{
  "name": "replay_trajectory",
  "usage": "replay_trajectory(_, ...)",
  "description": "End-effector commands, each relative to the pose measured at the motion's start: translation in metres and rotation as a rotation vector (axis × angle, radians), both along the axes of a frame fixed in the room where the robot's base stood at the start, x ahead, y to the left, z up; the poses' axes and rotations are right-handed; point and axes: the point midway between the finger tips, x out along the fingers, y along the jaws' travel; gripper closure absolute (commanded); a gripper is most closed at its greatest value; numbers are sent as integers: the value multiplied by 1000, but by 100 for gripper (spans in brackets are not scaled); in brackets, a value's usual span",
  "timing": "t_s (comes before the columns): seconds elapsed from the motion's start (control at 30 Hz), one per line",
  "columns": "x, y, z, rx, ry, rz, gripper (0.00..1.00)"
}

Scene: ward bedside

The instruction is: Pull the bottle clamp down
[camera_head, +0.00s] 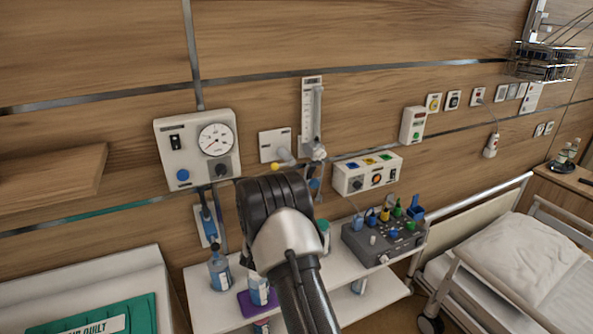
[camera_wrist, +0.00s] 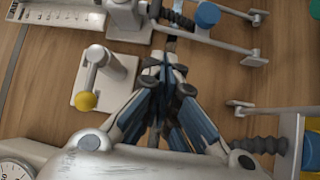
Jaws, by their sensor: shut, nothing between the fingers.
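A pale lever with a yellow ball end (camera_head: 275,167) is mounted on a white wall plate (camera_head: 270,142); it appears to be the bottle clamp. In the wrist view the yellow ball (camera_wrist: 86,101) and its plate (camera_wrist: 118,72) lie left of my gripper (camera_wrist: 166,68), with a visible gap between them. My gripper is shut and empty, its blue-padded fingers together in front of the wooden wall. In the head view my wrist hides the fingers. The lever looks untouched; its lower surroundings are partly covered by my arm.
A gauge panel (camera_head: 199,149) is on the wall to the left and a flowmeter (camera_head: 311,110) right beside the plate. A box with coloured buttons (camera_head: 368,174) is further right. Bottles (camera_head: 219,270) stand on the white shelf (camera_head: 205,310) below. A bed (camera_head: 520,250) is at right.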

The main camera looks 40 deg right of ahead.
Motion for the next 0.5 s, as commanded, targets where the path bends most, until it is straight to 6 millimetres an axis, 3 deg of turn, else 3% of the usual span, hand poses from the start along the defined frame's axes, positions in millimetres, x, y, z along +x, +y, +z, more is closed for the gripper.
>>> replay_trajectory(0.17,8,-14,1,0,-2,-4,100)
replay_trajectory(0.5,43,-63,10,1,-2,-3,100)
